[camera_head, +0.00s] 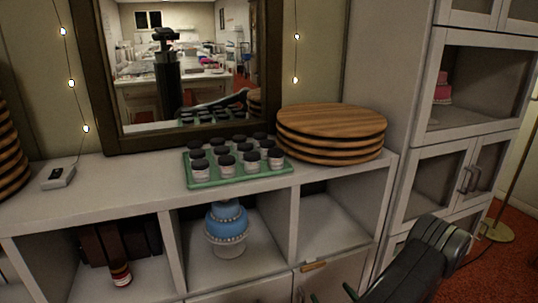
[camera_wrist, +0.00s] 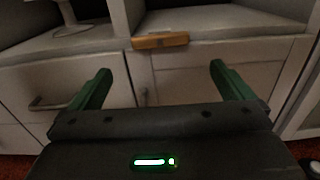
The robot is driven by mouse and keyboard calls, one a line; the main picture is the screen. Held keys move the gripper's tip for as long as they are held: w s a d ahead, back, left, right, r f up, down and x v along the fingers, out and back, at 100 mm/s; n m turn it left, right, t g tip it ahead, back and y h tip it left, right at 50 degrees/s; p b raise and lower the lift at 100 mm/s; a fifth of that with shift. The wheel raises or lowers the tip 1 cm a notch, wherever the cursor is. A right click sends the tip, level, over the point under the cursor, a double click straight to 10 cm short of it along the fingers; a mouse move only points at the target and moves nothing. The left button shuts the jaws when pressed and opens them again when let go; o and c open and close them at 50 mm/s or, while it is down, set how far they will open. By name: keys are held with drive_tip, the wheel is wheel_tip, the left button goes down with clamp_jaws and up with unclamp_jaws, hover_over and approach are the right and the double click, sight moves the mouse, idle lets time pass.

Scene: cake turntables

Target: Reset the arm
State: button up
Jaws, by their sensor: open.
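My gripper (camera_wrist: 160,82) is open and empty in the wrist view, its two green fingers wide apart in front of white cabinet doors. In the head view my gripper (camera_head: 331,295) shows only in part at the bottom edge, with my dark arm coming in from the lower right. A wooden block-like piece (camera_wrist: 160,41) lies at the front edge of the shelf above the doors, beyond the fingers and apart from them. The same wooden piece (camera_head: 314,266) shows in the head view below the right open compartment.
A white shelf unit (camera_head: 120,180) carries a green tray (camera_head: 240,178) of dark-lidded jars and stacked wooden boards (camera_head: 331,133). A blue cake (camera_head: 226,221) on a stand sits in the middle compartment. A glass-door cabinet (camera_head: 425,140) stands right. The right compartment looks empty.

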drive_tip(key=b+x, duration=0.3)
drive_tip(key=x, duration=0.7)
drive_tip(key=shift+w+a+f, duration=0.1)
drive_tip(key=shift+w+a, duration=0.1)
drive_tip(key=shift+w, duration=0.15)
drive_tip(key=shift+s+d+n, duration=0.1)
drive_tip(key=shift+d+n, duration=0.05)
drive_tip(key=shift+n, duration=0.65)
drive_tip(key=n, duration=0.3)
drive_tip(key=shift+n, duration=0.4)
drive_tip(key=p, duration=0.3)
approach(314, 268)
drive_tip(key=a+v, duration=0.1)
drive_tip(key=v, duration=0.5)
drive_tip(key=shift+s+a+r+n+g+y, duration=0.2)
drive_tip(key=shift+a+r+n+g+y, duration=0.2)
drive_tip(key=shift+n+y, duration=0.15)
